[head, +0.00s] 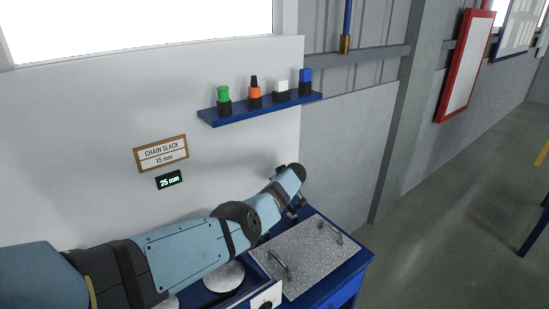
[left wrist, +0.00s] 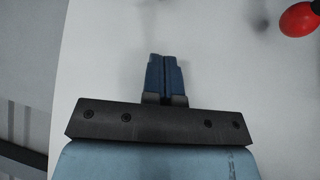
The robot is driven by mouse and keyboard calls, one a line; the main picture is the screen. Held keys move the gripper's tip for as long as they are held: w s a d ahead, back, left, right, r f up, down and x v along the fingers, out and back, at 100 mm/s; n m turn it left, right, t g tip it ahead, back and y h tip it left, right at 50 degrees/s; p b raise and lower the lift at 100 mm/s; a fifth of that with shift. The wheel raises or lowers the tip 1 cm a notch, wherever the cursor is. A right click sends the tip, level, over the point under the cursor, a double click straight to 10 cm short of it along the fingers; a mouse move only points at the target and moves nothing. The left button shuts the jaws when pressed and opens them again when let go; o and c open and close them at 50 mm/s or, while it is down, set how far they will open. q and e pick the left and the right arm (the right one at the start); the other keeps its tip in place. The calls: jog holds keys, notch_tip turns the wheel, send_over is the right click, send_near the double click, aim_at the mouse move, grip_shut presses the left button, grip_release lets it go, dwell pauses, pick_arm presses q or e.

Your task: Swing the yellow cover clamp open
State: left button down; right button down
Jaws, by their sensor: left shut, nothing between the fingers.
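I see no yellow clamp in either view. A metal tread-plate cover (head: 303,262) with two handles lies on a blue cabinet (head: 352,280) at the lower middle of the head view. My left arm reaches in from the left, and its wrist is above the far left edge of this cover. My left gripper (left wrist: 164,62) is shut and empty in the left wrist view, its blue fingers together in front of a pale surface. In the head view its fingers are mostly hidden by the arm. My right gripper is in neither view.
A red ball knob (left wrist: 299,19) is at the upper right of the left wrist view. A blue shelf (head: 262,108) with several coloured-cap items is on the white panel, above a chain slack sign (head: 161,153) and a display reading 25 mm (head: 169,180). Open floor lies right.

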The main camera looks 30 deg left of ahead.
pick_arm(q)
notch_tip(320, 180, up, 8)
jog(key=s+d+p, duration=0.1)
jog(key=p, duration=0.1)
jog(key=shift+s+r+p, duration=0.15)
jog(key=shift+s+p, duration=0.2)
jog(key=shift+d, duration=0.1)
